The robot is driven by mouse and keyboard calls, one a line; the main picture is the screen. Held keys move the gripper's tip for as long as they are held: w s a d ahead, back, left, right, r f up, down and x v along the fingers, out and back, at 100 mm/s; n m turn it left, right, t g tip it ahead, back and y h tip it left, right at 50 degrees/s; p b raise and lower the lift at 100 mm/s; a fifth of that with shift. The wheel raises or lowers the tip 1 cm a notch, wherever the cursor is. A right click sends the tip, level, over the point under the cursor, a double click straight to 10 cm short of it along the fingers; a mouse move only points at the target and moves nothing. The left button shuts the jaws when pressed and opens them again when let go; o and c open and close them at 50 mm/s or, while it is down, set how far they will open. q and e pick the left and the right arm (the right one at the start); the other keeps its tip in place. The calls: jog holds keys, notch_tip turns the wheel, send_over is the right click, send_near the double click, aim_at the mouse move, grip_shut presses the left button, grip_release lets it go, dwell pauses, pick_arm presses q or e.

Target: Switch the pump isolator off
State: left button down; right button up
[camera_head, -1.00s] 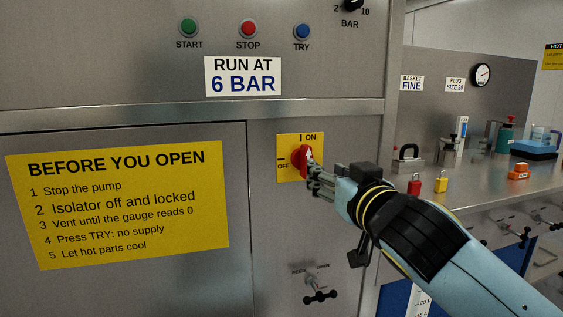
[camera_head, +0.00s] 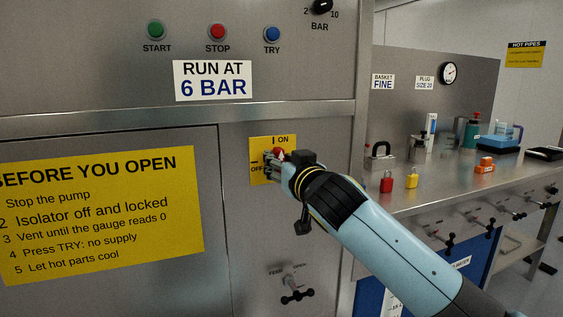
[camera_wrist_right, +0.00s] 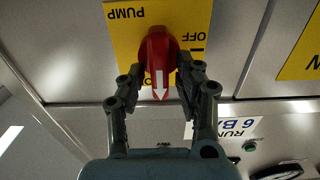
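The pump isolator is a red rotary handle (camera_head: 278,151) on a yellow plate (camera_head: 259,143) marked ON at the top and OFF at the left. In the right wrist view, which is upside down, the red handle (camera_wrist_right: 157,50) has its white arrow pointing down, away from PUMP and not at OFF, which matches the ON side. My right gripper (camera_head: 271,162) is at the handle and partly hides it. In the wrist view its two fingers (camera_wrist_right: 160,68) stand on either side of the handle, apart, with a slight gap showing; contact is unclear. My left gripper is out of view.
A red padlock (camera_head: 386,183) and a yellow padlock (camera_head: 411,179) stand on the steel bench (camera_head: 445,190) at right. A larger padlock (camera_head: 379,157) is behind them. A vent valve handle (camera_head: 296,296) is below the isolator. START, STOP and TRY buttons are above.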

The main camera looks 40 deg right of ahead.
grip_shut()
jog(key=n+p, duration=0.2)
jog(key=n, duration=0.4)
jog(key=n+p, duration=0.2)
jog(key=n, duration=0.4)
jog(key=a+f+n+p, duration=0.1)
jog(key=n+p, duration=0.2)
jog(key=n, duration=0.2)
jog(key=shift+w+f+n, duration=0.1)
jog(key=shift+n, duration=0.3)
dwell(0.4)
jog(key=shift+o, duration=1.2)
grip_release()
